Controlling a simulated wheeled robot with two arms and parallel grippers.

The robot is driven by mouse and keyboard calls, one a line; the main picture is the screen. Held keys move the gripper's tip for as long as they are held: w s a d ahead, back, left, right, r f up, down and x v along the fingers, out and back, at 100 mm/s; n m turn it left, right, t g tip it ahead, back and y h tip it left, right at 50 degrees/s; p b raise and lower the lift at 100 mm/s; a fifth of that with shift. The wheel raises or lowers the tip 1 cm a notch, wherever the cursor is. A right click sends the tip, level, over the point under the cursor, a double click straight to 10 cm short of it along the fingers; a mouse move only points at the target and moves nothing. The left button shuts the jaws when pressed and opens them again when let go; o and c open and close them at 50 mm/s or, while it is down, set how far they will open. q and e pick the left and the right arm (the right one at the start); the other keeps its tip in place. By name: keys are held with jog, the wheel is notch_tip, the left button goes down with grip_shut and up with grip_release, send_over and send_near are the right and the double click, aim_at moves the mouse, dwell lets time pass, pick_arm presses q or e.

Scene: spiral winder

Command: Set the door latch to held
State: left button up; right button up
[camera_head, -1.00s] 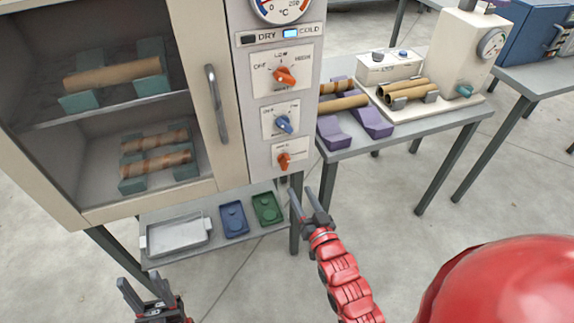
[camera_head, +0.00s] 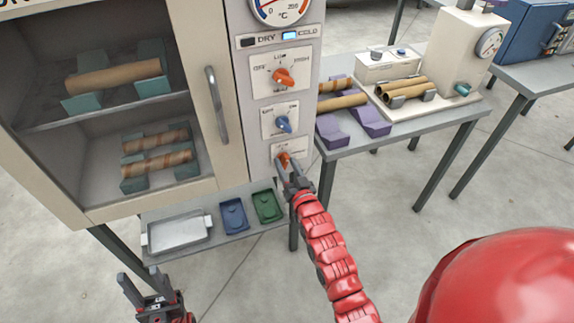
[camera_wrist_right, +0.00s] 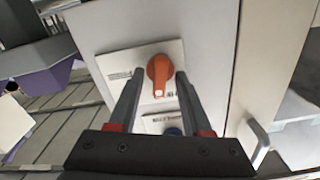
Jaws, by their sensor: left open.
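The lowest orange knob (camera_head: 284,158) sits on a small white plate at the foot of the oven's control panel; its label is too small to read, so I cannot tell if it is the door latch. My right gripper (camera_head: 285,166) is at this knob. In the right wrist view, the open fingers (camera_wrist_right: 160,78) stand on either side of the orange knob (camera_wrist_right: 159,72), with small gaps visible. The knob's white mark points toward the plate with the blue knob. My left gripper (camera_head: 140,277) is open and empty, low at the left, away from the panel.
Above are a blue knob (camera_head: 283,123) and another orange knob (camera_head: 284,77). The oven door handle (camera_head: 217,104) is to the left. A shelf below holds a metal tray (camera_head: 177,234), a blue tray (camera_head: 233,215) and a green tray (camera_head: 267,206). A side table (camera_head: 420,122) stands right.

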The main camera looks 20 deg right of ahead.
grip_shut()
jog(key=shift+f+n+b, duration=0.35)
jog(key=shift+n+b, duration=0.55)
jog(key=shift+b, duration=0.25)
jog(key=shift+r+n+b, duration=0.25)
jog(key=shift+n+b, duration=0.15)
jog(key=shift+n, duration=0.4)
jog(key=shift+o, duration=0.4)
grip_release()
jog(key=shift+r, duration=0.1)
